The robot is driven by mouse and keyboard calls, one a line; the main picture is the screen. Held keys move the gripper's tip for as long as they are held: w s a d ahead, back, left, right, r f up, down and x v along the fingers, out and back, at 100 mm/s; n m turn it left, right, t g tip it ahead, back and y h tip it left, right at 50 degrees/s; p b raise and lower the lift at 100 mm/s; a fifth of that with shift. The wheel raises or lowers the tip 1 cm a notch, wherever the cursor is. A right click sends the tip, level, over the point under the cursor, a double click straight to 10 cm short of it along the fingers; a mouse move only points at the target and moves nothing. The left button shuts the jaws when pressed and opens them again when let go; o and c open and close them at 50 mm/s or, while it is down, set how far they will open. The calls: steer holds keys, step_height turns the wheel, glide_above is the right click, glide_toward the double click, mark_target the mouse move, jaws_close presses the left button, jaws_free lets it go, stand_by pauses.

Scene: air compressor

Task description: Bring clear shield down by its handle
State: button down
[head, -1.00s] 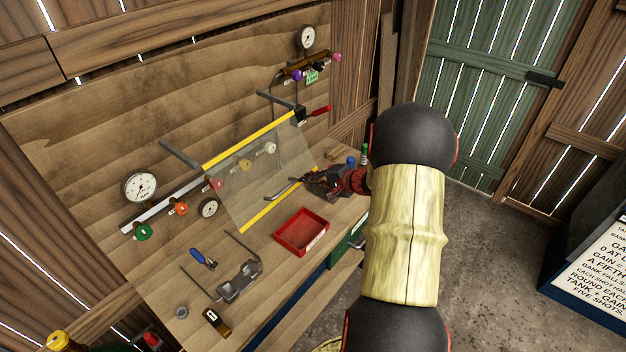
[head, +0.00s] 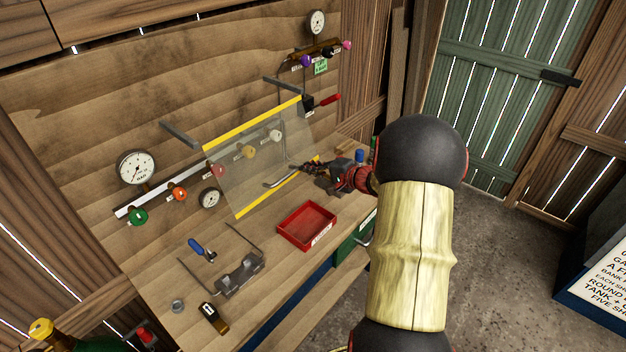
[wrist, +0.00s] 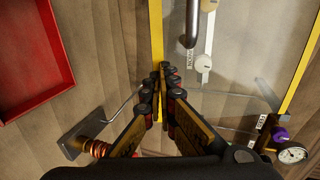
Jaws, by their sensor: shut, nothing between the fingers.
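The clear shield (head: 240,165) is a transparent sheet with yellow strips along its top and bottom edges. It slopes out from the wooden back panel over the bench. Its grey bar handle (head: 280,179) is at the lower yellow strip; the wrist view shows its rounded end (wrist: 189,38). My gripper (head: 298,167) is at the right part of the lower strip, just right of the handle. In the wrist view my gripper (wrist: 163,68) is shut and empty, its tips over the yellow strip (wrist: 157,28). The handle lies outside the fingers. I cannot tell whether the tips touch the shield.
A red tray (head: 306,226) lies on the bench below the shield. A metal bracket (head: 239,274) and a blue-handled tool (head: 200,248) lie left of it. Gauges (head: 136,168) and coloured knobs line the back panel. A bent metal rod (wrist: 125,108) shows beside the fingers.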

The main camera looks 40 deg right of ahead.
steer(key=w+f+t+b, duration=0.1)
steer(key=w+f+b, duration=0.1)
steer(key=w+b, duration=0.5)
steer(key=shift+w+a+f+b, duration=0.25)
steer(key=shift+w+a+b, duration=0.05)
steer(key=shift+b, duration=0.95)
